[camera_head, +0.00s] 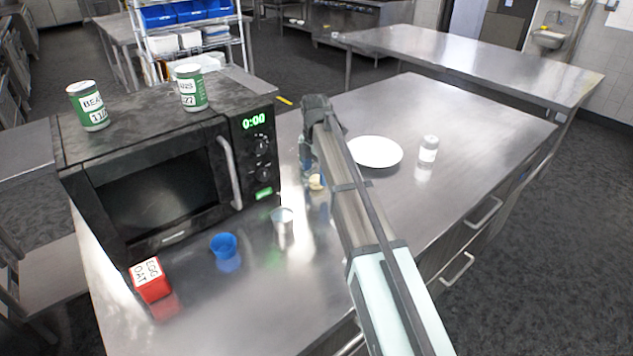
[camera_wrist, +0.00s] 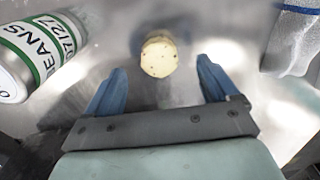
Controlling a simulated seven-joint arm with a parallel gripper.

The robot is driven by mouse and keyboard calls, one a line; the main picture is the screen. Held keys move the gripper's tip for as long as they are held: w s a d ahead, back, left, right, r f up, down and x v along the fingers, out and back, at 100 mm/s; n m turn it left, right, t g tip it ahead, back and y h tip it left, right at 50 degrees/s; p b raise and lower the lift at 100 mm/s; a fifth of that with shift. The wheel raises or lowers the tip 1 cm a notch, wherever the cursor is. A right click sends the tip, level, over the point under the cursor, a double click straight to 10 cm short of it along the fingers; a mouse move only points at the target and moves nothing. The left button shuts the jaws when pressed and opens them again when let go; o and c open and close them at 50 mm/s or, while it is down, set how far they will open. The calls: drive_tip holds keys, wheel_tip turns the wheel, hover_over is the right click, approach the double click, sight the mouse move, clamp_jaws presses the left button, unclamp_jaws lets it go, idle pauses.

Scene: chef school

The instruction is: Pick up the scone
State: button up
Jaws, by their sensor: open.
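The scone (camera_head: 316,182) is a small, pale, round piece on the steel counter, just right of the microwave and beside my arm. In the wrist view the scone (camera_wrist: 159,55) shows dark specks and lies ahead of my gripper, roughly centred between the fingers. My gripper (camera_wrist: 160,78) is open, with one blue finger on each side and nothing held. In the head view my arm reaches over the counter, and the blue fingers show only in part near the scone. I cannot tell the height of the fingertips above the counter.
A black microwave (camera_head: 160,180) stands left, two cans (camera_head: 88,106) (camera_head: 191,88) on top. A metal cup (camera_head: 283,222), blue cup (camera_head: 224,246) and red box (camera_head: 151,279) stand in front. A white plate (camera_head: 375,152) and shaker (camera_head: 429,149) are right. A beans can (camera_wrist: 42,50) shows in the wrist view.

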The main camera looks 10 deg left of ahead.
sight(316, 176)
wheel_tip(316, 176, down, 3)
drive_tip(key=shift+f, duration=0.2)
drive_tip(key=shift+c, duration=0.2)
drive_tip(key=c, duration=1)
drive_tip(key=shift+r, duration=0.15)
